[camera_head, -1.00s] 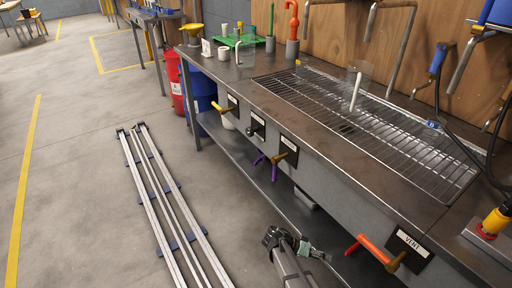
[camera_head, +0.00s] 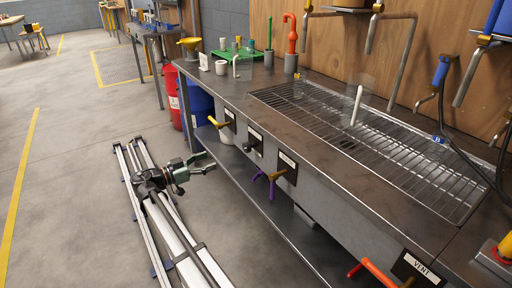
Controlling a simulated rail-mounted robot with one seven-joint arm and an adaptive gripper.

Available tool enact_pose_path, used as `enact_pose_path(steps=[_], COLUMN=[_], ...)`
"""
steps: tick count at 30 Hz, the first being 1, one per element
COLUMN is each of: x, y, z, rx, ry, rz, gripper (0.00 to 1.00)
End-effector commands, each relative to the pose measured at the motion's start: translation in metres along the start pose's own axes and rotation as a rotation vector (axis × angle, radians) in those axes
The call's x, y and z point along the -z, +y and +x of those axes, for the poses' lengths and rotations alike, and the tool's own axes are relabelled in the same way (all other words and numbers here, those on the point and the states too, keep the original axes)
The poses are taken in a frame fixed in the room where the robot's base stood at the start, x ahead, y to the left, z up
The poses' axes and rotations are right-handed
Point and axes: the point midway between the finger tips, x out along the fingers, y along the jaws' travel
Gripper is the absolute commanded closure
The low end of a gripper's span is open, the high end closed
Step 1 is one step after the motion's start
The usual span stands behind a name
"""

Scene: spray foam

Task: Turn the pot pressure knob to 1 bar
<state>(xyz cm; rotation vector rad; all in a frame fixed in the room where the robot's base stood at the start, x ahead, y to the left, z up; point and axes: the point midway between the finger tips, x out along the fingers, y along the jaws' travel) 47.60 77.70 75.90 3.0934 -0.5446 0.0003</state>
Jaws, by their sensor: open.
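A small dark knob (camera_head: 247,147) sits on a black plate (camera_head: 256,138) on the front face of the bench, between two valve handles. It looks like the pot pressure knob, but its label and scale are too small to read. My gripper (camera_head: 210,163) is open and empty, out in front of the bench. It points right toward the bench front, left of the knob and apart from it.
A yellow-handled valve (camera_head: 220,122) is left of the knob, and a purple-handled one (camera_head: 271,181) is right of it. An orange handle (camera_head: 378,272) is by the VENT plate (camera_head: 419,267). A lower shelf (camera_head: 290,225) runs beneath.

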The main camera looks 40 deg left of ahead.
Motion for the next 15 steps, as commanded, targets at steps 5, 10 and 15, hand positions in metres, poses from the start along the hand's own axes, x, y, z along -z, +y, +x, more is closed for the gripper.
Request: enact_pose_path(steps=[5,10,15], x=[0.001,0.0,0.0], y=[0.0,0.0,0.0], z=[0.013,0.042,0.076], rx=[0.001,0.0,-0.001], ry=[0.002,0.001,0.001], rz=[0.003,0.002,0.001], gripper=[0.33,0.33,0.33])
